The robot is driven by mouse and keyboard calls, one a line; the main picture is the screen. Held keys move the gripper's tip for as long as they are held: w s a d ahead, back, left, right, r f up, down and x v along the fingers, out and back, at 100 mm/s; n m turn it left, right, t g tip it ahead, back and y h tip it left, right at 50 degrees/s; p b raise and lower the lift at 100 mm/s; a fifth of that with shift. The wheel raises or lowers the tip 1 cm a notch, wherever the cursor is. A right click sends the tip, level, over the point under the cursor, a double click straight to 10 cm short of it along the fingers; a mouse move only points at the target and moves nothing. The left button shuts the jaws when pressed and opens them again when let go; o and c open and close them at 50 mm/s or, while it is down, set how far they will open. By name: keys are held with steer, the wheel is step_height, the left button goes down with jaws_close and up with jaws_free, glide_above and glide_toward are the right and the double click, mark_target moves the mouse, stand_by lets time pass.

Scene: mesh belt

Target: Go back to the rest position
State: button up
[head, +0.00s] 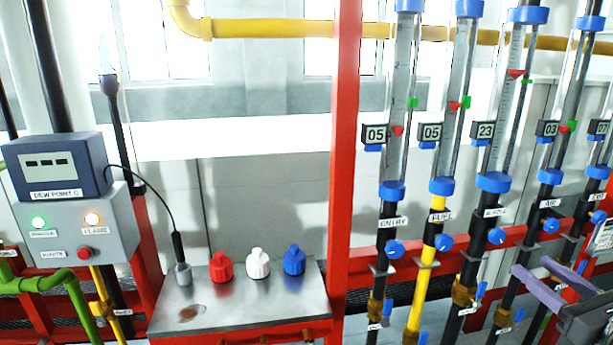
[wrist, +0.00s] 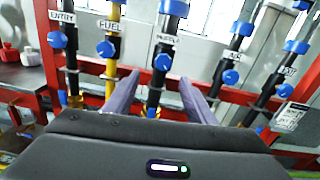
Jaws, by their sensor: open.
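My gripper (head: 552,283) is at the lower right of the head view, with its two purple-grey fingers apart and nothing between them. In the wrist view the open fingers (wrist: 160,84) point toward the row of flow tubes, with the black middle pipe (wrist: 157,75) showing between them beyond the tips. The fingers appear apart from the pipes, though the exact distance cannot be told. The blue knobs (head: 497,236) on the pipes are in front of the gripper and to its left in the head view.
A metal shelf (head: 240,305) at the left carries a red bottle (head: 221,267), a white bottle (head: 258,264) and a blue bottle (head: 294,261). A red post (head: 343,150) stands between shelf and tubes. A control box (head: 75,225) with lit lamps is at far left.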

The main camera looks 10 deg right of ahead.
steer(key=w+a+f+n+g+y, duration=0.1)
steer(key=a+f+n+g+y, duration=0.2)
steer(key=a, duration=0.6)
steer(key=w+a+n+g+y, duration=0.1)
steer(key=a+n+g, duration=0.1)
steer(key=a+n, duration=0.5)
steer(key=w+a+f+n+g+y, duration=0.1)
steer(key=a+f+n+g+y, duration=0.15)
steer(key=a, duration=0.75)
steer(key=s+a+f+n+g+h, duration=0.1)
steer(key=s+a+n+g+h, duration=0.1)
steer(key=s+a+n, duration=0.4)
steer(key=s+a+f+n+g+h, duration=0.1)
steer(key=s+a+n+h, duration=0.4)
steer(key=n, duration=1.1)
steer(key=shift+s+a+g, duration=0.35)
steer(key=shift+s+g, duration=0.3)
steer(key=shift+g, duration=0.2)
